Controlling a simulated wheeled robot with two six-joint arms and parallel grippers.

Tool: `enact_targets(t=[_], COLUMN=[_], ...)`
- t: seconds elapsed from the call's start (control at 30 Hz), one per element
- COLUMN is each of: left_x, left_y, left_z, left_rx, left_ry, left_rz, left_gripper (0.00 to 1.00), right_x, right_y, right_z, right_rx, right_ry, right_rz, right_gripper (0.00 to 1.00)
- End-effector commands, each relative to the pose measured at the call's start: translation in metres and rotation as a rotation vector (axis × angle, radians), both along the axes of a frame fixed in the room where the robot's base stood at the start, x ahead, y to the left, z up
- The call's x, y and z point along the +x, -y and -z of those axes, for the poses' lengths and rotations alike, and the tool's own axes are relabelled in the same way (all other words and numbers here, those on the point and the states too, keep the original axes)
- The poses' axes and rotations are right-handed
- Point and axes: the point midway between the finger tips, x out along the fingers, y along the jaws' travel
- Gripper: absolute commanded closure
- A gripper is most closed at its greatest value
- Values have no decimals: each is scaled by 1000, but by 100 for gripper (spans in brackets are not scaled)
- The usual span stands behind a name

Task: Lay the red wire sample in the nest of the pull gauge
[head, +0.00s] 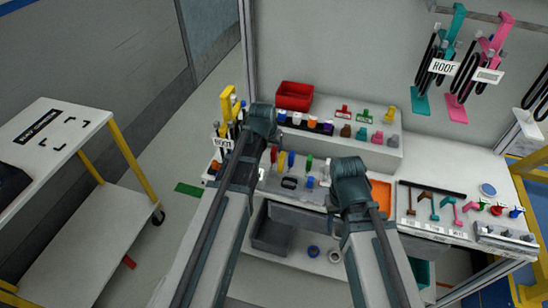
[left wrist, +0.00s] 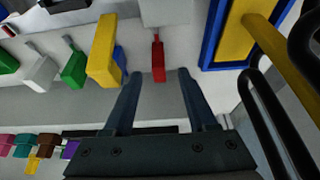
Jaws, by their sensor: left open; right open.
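A small red piece (left wrist: 158,58), which looks like the red wire sample, stands on the light bench in the left wrist view, its thin grey end against a pale grey block (left wrist: 165,12). It also shows in the head view (head: 274,154). My left gripper (left wrist: 157,74) is open, with the red piece between and just beyond its fingertips, not gripped. My right gripper (head: 350,188) is over the bench front, open; its fingertips are mostly hidden beneath the wrist. I cannot make out which part is the pull gauge or its nest.
Yellow (left wrist: 103,50), blue, green and white samples stand beside the red one. A raised shelf (head: 340,110) behind carries a red bin (head: 294,96) and coloured connectors. An orange tray (head: 380,195) lies right of my right gripper. A yellow-framed cart (head: 60,190) stands left.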

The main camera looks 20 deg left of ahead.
Motion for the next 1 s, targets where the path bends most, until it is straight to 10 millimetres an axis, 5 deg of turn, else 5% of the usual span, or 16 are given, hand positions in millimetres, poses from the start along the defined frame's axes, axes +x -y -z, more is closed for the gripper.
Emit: enact_targets(t=[0.3,0.63,0.97,1.0], left_x=[15,18,18,18], left_y=[2,2,2,2], left_z=[40,43,43,43], left_rx=[0,0,0,0], left_ry=[0,0,0,0], left_rz=[0,0,0,0], left_gripper=[43,43,100,100], right_x=[0,0,0,0], right_y=[0,0,0,0], right_z=[40,43,43,43], right_rx=[0,0,0,0], right_ry=[0,0,0,0], right_rz=[0,0,0,0], right_gripper=[50,50,50,50])
